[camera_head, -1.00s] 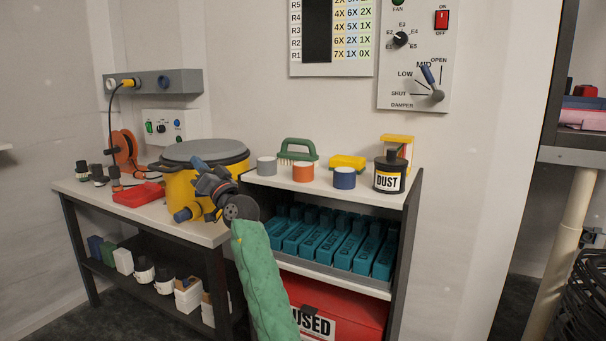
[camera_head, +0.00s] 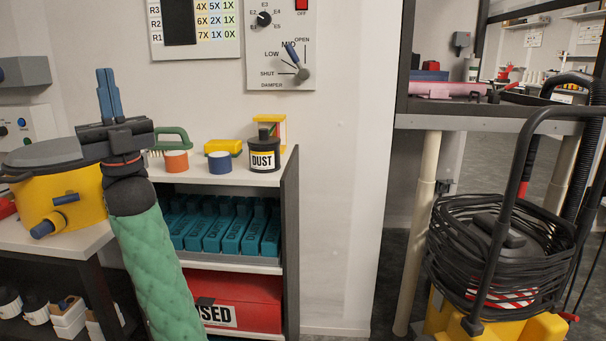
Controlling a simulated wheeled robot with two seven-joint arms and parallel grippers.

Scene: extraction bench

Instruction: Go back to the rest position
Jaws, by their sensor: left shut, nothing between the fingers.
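My left gripper (camera_head: 108,95) is at the left of the head view, on my arm in its green quilted sleeve. Its blue fingers point up and lie together, with nothing between them. It is in front of the yellow drum with a grey lid (camera_head: 84,200) and hides part of it. From this view I cannot tell how far it is from the drum. My right gripper is not in view.
A shelf unit (camera_head: 291,200) holds a green brush (camera_head: 172,138), an orange roll (camera_head: 176,161), a blue roll (camera_head: 219,162), a DUST jar (camera_head: 263,155), teal boxes (camera_head: 228,228) and a red box (camera_head: 237,297). A yellow vacuum with coiled black hose (camera_head: 500,255) stands at the right.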

